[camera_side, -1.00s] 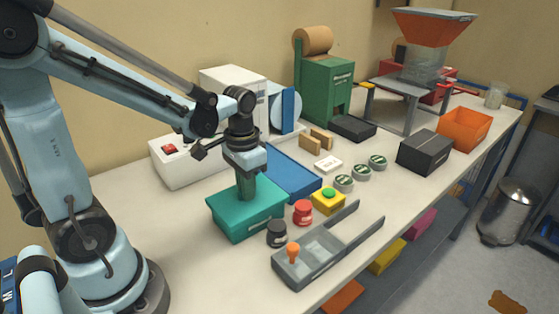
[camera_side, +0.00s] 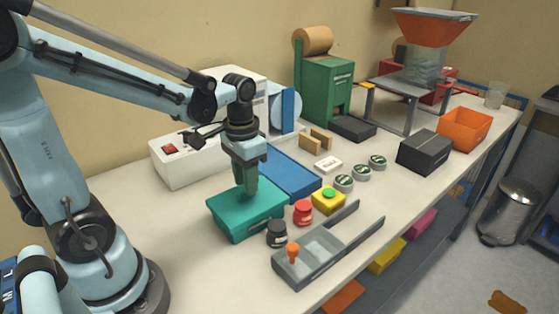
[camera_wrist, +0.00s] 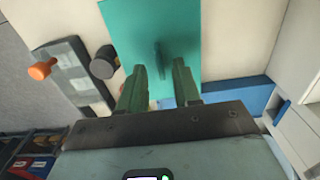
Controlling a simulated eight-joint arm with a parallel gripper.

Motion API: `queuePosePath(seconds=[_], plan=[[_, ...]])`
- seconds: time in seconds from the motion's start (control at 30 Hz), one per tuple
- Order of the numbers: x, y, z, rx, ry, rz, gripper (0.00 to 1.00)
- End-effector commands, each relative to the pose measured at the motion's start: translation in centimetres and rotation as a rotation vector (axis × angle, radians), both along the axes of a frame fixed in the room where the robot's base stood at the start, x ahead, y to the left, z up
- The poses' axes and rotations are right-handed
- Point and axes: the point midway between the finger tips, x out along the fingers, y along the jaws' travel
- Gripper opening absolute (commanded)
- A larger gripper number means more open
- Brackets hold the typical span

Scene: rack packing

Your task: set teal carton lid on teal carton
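The teal carton lid (camera_side: 228,207) lies flat on top of the teal carton (camera_side: 256,226) at the near left of the bench, and it looks seated with no clear gap. In the wrist view the lid (camera_wrist: 125,30) is a flat teal panel with a thin dark upright grip or its shadow near the middle. My gripper (camera_side: 247,195) points down just above the lid's middle. In the wrist view its two green fingers (camera_wrist: 160,70) are apart with nothing held between them. The carton's inside is hidden by the lid.
A black jar (camera_side: 277,233), a red jar (camera_side: 302,212) and a yellow button box (camera_side: 328,201) stand right of the carton. A grey tray (camera_side: 318,257) with an orange knob is in front.

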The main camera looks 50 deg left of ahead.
Motion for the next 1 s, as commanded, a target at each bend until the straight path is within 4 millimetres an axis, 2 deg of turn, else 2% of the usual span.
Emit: queuePosePath(seconds=[0.4, 0.6, 0.83, 1.0], plan=[[0.0, 0.0, 6.3, 0.0, 0.0, 0.0, 0.33], [0.0, 0.0, 8.8, 0.0, 0.0, 0.0, 0.33], [-0.1, -0.1, 10.1, 0.001, -0.005, 0.0, 0.33], [-0.5, -1.1, 9.1, 0.016, -0.118, -0.003, 0.33]])
